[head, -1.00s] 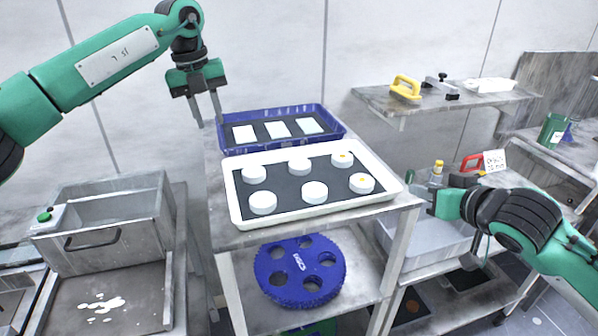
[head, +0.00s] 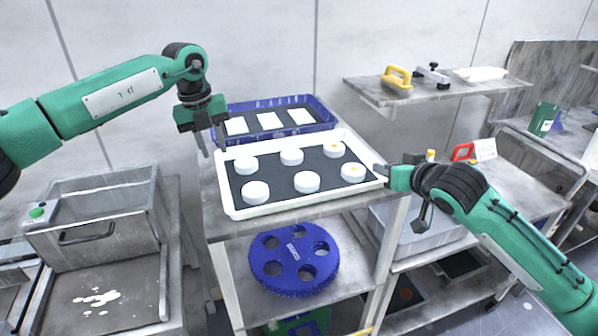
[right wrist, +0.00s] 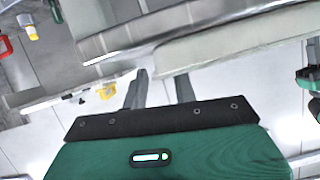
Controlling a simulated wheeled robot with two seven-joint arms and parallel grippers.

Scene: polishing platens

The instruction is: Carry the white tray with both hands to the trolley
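The white tray (head: 262,208) lies on the top of a grey metal stand, with a dark mat inside holding several round white pucks (head: 307,182); some have a yellow dot. My left gripper (head: 211,143) is open, pointing down beside the tray's back left corner, in front of the blue crate. My right gripper (head: 382,172) is at the tray's right end, very close to its rim. In the right wrist view its fingers (right wrist: 160,82) are apart, with the pale tray edge (right wrist: 240,48) just past the tips. I cannot tell whether they touch it. I cannot identify the trolley with certainty.
A blue crate (head: 329,124) with white cards stands behind the tray. A blue holed disc (head: 295,283) sits on the shelf below. A wall shelf (head: 440,93) holds a yellow handle (head: 397,76). A metal bin (head: 95,215) stands left. A grey bin lies below my right arm.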

